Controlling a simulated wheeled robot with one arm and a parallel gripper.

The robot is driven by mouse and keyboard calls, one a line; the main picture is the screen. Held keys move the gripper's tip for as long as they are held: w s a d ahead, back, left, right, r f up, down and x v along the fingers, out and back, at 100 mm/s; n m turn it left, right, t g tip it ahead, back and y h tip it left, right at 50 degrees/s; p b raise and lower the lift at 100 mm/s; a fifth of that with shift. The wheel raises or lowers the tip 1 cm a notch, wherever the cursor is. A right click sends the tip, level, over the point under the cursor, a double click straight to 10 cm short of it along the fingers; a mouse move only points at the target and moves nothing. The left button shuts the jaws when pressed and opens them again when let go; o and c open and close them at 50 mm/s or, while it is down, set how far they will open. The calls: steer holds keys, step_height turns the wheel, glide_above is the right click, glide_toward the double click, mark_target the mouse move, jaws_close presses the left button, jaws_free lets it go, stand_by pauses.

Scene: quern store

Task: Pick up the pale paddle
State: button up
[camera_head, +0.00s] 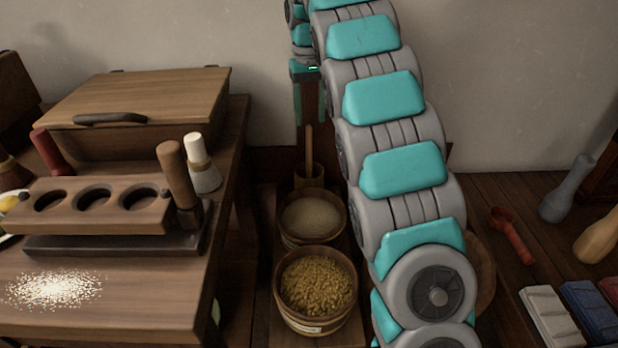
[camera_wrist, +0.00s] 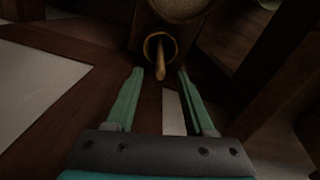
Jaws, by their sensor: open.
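A pale wooden stick, which looks like the pale paddle's handle (camera_head: 309,147), stands upright in a small wooden cup (camera_head: 309,181) behind two tubs. Its lower part is hidden inside the cup. In the wrist view the stick (camera_wrist: 160,64) shows within the round mouth of the cup (camera_wrist: 148,46). My gripper (camera_wrist: 160,72) is open, its teal fingers spread to either side of the stick in that view, and nothing is held. In the head view my gripper (camera_head: 310,100) hangs above the stick, fingers down; I cannot tell the exact gap.
Tubs of pale grain (camera_head: 312,216) and golden grain (camera_head: 316,284) stand in front of the cup. A bench (camera_head: 130,310) with a holed rack (camera_head: 85,206) and brushes is at left. At right lie a red scoop (camera_head: 512,235) and several blocks. A wall is close behind.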

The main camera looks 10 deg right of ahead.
mark_target(309, 137)
steer(key=shift+w+f, duration=0.25)
steer(key=shift+w, duration=0.05)
steer(key=shift+f+b, duration=0.45)
steer(key=shift+f, duration=3.3)
steer(key=shift+c, duration=0.2)
jaws_close()
